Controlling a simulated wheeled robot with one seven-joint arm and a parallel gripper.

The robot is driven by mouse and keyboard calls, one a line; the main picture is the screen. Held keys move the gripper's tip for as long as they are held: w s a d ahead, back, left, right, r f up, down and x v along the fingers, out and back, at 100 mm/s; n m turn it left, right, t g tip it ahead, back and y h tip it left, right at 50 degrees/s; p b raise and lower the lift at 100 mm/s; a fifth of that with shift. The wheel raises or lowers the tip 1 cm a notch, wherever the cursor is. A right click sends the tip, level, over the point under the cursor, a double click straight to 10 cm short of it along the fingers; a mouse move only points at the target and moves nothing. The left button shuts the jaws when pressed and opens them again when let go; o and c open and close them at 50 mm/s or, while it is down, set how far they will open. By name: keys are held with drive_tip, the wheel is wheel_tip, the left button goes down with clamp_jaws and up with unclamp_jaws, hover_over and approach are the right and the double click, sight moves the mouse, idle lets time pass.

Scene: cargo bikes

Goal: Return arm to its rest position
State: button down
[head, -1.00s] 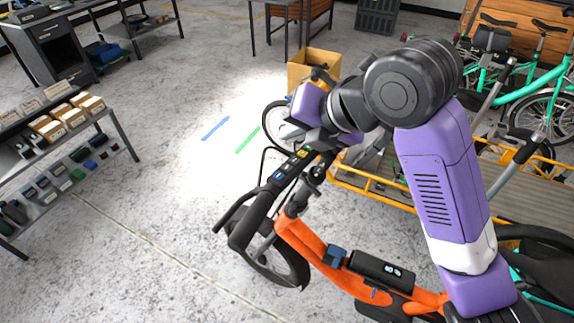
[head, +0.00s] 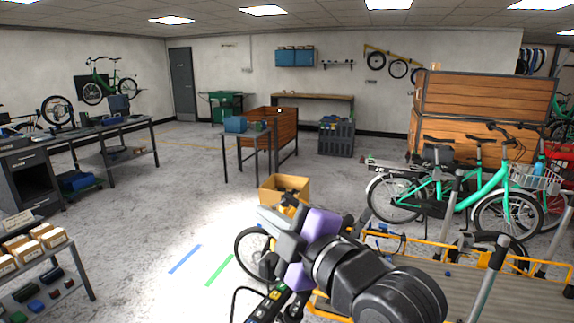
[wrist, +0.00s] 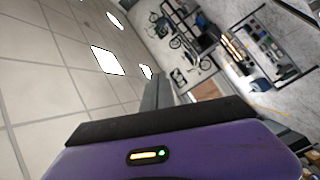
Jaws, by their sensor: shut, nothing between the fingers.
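My arm reaches in from the bottom right of the head view, with dark joints and a purple wrist. My gripper (head: 268,217) points up and to the left, its grey fingers together with nothing visible between them. In the wrist view the fingers (wrist: 157,92) show as a grey block beyond the purple housing, aimed toward the ceiling and far workshop. The gripper appears in front of a cardboard box (head: 285,188) in the head view. Part of the arm lies below the frame.
A dark handlebar (head: 268,307) shows below my gripper. A yellow-framed cargo bed (head: 430,285) lies at right, with green bikes (head: 455,190) behind. A parts shelf (head: 85,275) stands at left. Open floor (head: 130,220) lies between the shelf and box.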

drive_tip(key=s+d+f+m+t+h, duration=0.7)
drive_tip(key=s+d+f+m+h, duration=0.2)
drive_tip(key=s+d+f+m, duration=0.9)
drive_tip(key=s+d+f+g, duration=0.1)
drive_tip(key=s+f+g, duration=0.1)
drive_tip(key=s, duration=0.6)
drive_tip(key=s+d+f+m+g+h, duration=0.1)
drive_tip(key=s+f, duration=0.3)
drive_tip(key=s, duration=0.5)
drive_tip(key=s+d+f+m+g+h+b, duration=0.1)
drive_tip(key=s+d+f+g, duration=0.2)
drive_tip(key=s, duration=0.5)
drive_tip(key=shift+s+f, duration=0.2)
drive_tip(key=shift+f, duration=0.1)
drive_tip(key=shift+d, duration=0.1)
